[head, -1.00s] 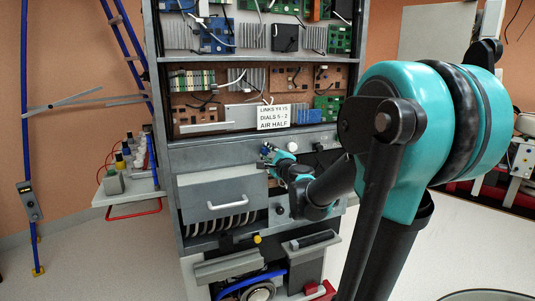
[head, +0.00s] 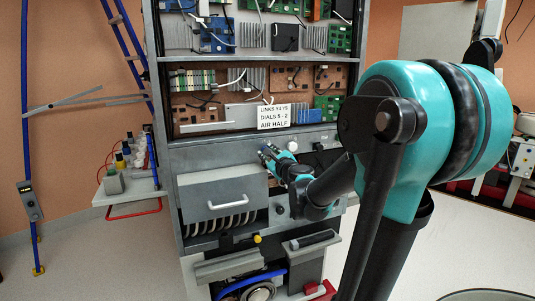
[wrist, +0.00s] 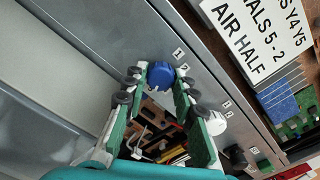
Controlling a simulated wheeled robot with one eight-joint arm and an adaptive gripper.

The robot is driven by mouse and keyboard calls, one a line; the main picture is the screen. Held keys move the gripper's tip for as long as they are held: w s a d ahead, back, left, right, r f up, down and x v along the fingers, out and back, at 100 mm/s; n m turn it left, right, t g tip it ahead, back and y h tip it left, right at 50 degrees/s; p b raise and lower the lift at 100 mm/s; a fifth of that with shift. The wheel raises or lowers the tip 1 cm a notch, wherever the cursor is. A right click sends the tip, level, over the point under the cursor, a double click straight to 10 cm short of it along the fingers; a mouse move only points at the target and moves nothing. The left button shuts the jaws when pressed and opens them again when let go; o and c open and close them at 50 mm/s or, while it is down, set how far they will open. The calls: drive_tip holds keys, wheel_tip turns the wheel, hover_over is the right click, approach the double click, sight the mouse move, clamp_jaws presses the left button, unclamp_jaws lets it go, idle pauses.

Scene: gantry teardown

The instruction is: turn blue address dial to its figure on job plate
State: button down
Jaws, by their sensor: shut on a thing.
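The blue dial (wrist: 160,75) is on the grey panel in the wrist view, beside small number labels. My gripper (wrist: 159,82) has its green-and-black fingers on both sides of the blue dial, shut on it. In the head view my gripper (head: 268,153) is at the panel below the job plate and hides the dial. The white job plate (head: 273,117) reads "LINKS Y4 Y5, DIALS 5 - 2, AIR HALF"; part of it shows in the wrist view (wrist: 255,40). The dial's exact setting cannot be read.
A white dial (wrist: 214,122) is to the right of the blue one, with a black knob (wrist: 235,156) beyond it. A grey drawer (head: 225,200) with a handle is below left of my gripper. Circuit boards fill the shelves above.

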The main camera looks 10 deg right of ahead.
idle(0.3)
drive_tip(key=c, duration=1.2)
unclamp_jaws()
drive_tip(key=shift+s, duration=0.15)
drive_tip(key=v, duration=1.1)
drive_tip(key=shift+s, duration=0.35)
drive_tip(key=shift+d, duration=0.1)
drive_tip(key=s+a+f+n+g+y, duration=0.1)
drive_tip(key=s+a+f+n+g, duration=0.3)
drive_tip(key=f+n, duration=0.4)
drive_tip(key=s+a+f+n+g+y, duration=0.1)
drive_tip(key=s+a+f+n+g, duration=0.25)
drive_tip(key=f+n, duration=0.4)
drive_tip(key=s+d+f+n+g+h, duration=0.5)
drive_tip(key=s+d+f+n, duration=0.4)
drive_tip(key=f, duration=0.5)
drive_tip(key=shift+s+n+g+h, duration=0.4)
drive_tip(key=shift+s+n+g, duration=0.05)
drive_tip(key=shift+s+n, duration=0.75)
